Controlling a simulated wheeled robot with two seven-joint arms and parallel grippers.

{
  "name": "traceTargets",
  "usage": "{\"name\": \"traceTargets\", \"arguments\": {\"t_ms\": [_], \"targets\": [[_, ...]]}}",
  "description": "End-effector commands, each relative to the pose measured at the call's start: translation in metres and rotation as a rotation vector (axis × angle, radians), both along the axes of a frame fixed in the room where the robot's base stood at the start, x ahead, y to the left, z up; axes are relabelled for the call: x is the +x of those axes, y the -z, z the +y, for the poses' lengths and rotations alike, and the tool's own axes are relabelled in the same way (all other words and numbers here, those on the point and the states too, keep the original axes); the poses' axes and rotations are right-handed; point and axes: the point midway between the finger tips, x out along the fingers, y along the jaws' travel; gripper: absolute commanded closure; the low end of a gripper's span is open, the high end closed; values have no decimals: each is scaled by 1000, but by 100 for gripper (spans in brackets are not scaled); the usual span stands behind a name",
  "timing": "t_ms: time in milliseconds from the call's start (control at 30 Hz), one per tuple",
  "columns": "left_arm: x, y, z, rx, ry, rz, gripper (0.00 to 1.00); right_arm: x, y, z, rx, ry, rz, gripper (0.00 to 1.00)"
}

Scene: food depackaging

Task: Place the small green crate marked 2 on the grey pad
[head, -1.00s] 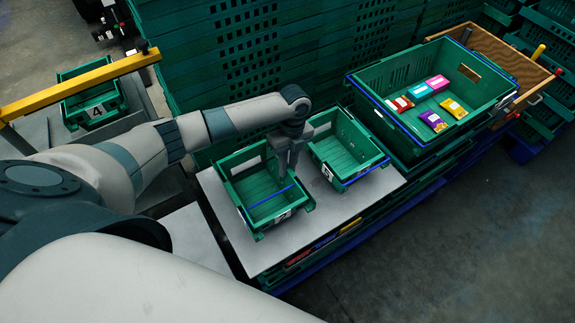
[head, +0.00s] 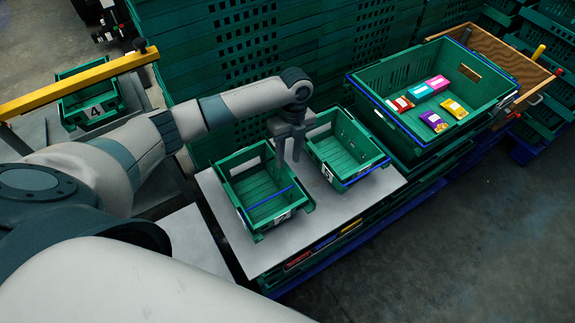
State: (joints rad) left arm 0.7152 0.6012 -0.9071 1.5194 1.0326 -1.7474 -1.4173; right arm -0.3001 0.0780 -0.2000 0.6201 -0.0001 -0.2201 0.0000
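The small green crate marked 2 (head: 262,212) stands upright and empty on a light grey flat top (head: 338,208), its label on the near side. I cannot tell whether this top or the grey surface at its left (head: 190,232) is the grey pad. My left gripper (head: 289,160) points down at the crate's right rim, near the gap to a second small crate. Its two fingers are apart with nothing visible between them. Whether they touch the rim is unclear. My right gripper is not in view.
A second small green crate (head: 347,150) stands close on the right. A large green crate (head: 407,128) with several colourful packets is beyond it. A crate marked 4 (head: 92,108) is at the left behind a yellow bar (head: 75,86). Stacked green crates wall the back.

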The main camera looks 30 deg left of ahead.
Motion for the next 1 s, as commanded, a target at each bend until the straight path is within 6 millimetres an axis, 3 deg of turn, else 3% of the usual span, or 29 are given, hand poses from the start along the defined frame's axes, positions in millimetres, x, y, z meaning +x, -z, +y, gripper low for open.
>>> {"name": "traceTargets", "arguments": {"t_ms": [200,433,1000], "targets": [[9,-38,0,0,1,-4,64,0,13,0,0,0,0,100],[14,-66,1,1,1,-1,64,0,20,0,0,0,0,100],[15,-74,1,0,0,1,64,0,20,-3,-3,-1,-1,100]]}}
